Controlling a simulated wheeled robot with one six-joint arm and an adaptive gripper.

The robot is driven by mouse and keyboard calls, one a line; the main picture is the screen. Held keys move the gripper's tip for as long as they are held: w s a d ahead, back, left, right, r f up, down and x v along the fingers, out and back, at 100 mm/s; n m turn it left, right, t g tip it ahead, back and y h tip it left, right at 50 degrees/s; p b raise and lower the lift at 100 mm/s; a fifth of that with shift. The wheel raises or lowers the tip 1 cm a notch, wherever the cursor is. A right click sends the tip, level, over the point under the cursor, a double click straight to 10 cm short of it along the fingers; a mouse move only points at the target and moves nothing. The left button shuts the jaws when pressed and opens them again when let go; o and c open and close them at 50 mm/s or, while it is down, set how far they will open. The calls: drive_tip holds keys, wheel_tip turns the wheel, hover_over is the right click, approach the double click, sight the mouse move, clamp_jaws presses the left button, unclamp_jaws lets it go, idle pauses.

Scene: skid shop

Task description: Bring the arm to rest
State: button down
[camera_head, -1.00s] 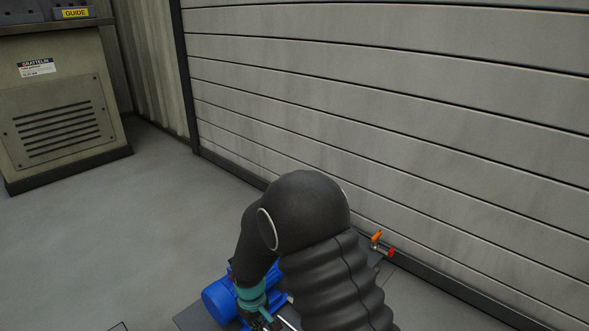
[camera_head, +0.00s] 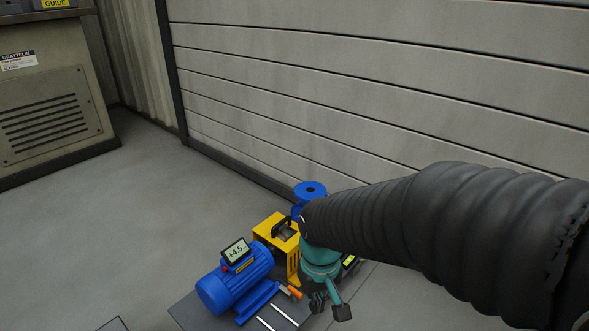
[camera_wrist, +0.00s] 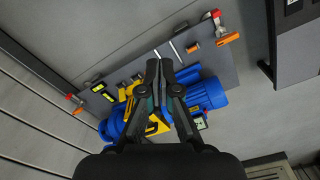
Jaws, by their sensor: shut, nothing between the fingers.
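My arm (camera_head: 420,215), in a black ribbed sleeve, reaches in from the right edge of the head view. Its teal wrist hangs down over the skid, with my gripper (camera_head: 331,305) at the lower end. In the wrist view my gripper (camera_wrist: 159,64) is shut and empty, its two black fingers close together. Below it lie a blue motor (camera_wrist: 208,94) and a yellow guard (camera_wrist: 157,126), apart from the fingers as far as I can tell. The head view also shows the blue motor (camera_head: 238,281) and the yellow guard (camera_head: 270,232).
A grey skid plate (camera_head: 196,316) carries the motor, a blue flanged part (camera_head: 310,190), a "+4.5" display (camera_head: 237,252), orange-handled pieces and pale bars. A panelled wall (camera_head: 330,90) stands behind. A beige cabinet (camera_head: 50,110) is at left. The floor between is clear.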

drive_tip(key=s+d+r+m+t+p, duration=0.1)
drive_tip(key=s+d+r, duration=0.3)
drive_tip(key=r, duration=0.4)
drive_tip(key=s+d+r+m+t+p, duration=0.2)
drive_tip(key=s+d+r+m+t, duration=0.1)
drive_tip(key=d+r, duration=0.4)
drive_tip(key=shift+s+d+r+t, duration=0.15)
drive_tip(key=shift+s+r+t, duration=0.3)
drive_tip(key=shift+r+t, duration=0.3)
